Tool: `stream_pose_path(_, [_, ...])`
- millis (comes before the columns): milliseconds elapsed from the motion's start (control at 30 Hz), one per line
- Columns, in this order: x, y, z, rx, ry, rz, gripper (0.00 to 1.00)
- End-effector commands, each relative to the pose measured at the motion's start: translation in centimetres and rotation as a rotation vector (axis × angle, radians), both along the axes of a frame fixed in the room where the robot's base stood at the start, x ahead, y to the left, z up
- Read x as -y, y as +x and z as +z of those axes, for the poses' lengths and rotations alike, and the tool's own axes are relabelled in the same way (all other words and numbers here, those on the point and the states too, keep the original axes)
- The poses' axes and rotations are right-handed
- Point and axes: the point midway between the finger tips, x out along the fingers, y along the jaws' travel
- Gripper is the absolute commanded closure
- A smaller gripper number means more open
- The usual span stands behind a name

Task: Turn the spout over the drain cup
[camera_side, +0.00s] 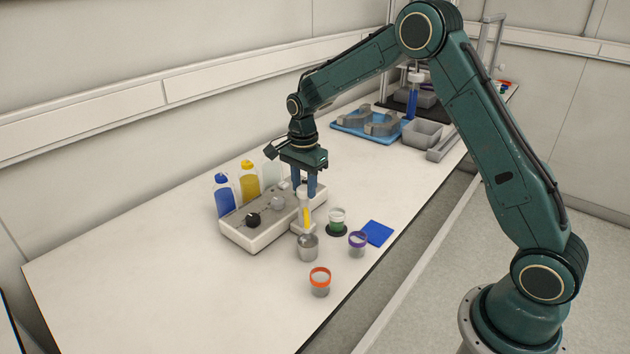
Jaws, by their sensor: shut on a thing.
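My gripper (304,190) points down over a white dosing unit with a yellow-filled clear tube (306,215) at its front right corner. The blue fingers are shut on the upper part of this column, where the spout appears to be. The fingers hide most of the spout, and I cannot tell exactly which way it points. A plain grey cup (307,248) stands just in front of the column; I cannot tell for sure whether it is the drain cup. An orange-rimmed cup (320,283), a purple-rimmed cup (357,244) and a green-and-white cup (337,221) stand nearby.
The white unit's base (262,236) carries a black knob (253,219) and a grey knob (277,203). Blue (224,197) and yellow (250,180) bottles stand behind it. A blue pad (377,233) lies to the right. A blue tray (350,128) and grey bin (422,134) stand farther back. The left bench is clear.

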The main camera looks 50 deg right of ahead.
Motion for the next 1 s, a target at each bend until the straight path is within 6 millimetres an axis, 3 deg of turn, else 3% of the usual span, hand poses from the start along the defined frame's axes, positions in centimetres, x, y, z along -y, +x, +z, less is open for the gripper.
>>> stream_pose_path(267, [0.1, 0.1, 0.2, 0.004, -0.001, -0.006, 1.00])
stream_pose_path(300, [0.1, 0.1, 0.2, 0.004, -0.001, -0.006, 0.62])
stream_pose_path(400, [0.0, 0.1, 0.2, 0.004, -0.001, -0.005, 0.44])
stream_pose_path(767, [0.0, 0.0, 0.2, 0.002, 0.000, -0.002, 0.44])
stream_pose_path(1000, [0.0, 0.1, 1.7, 0.004, -0.001, -0.002, 0.44])
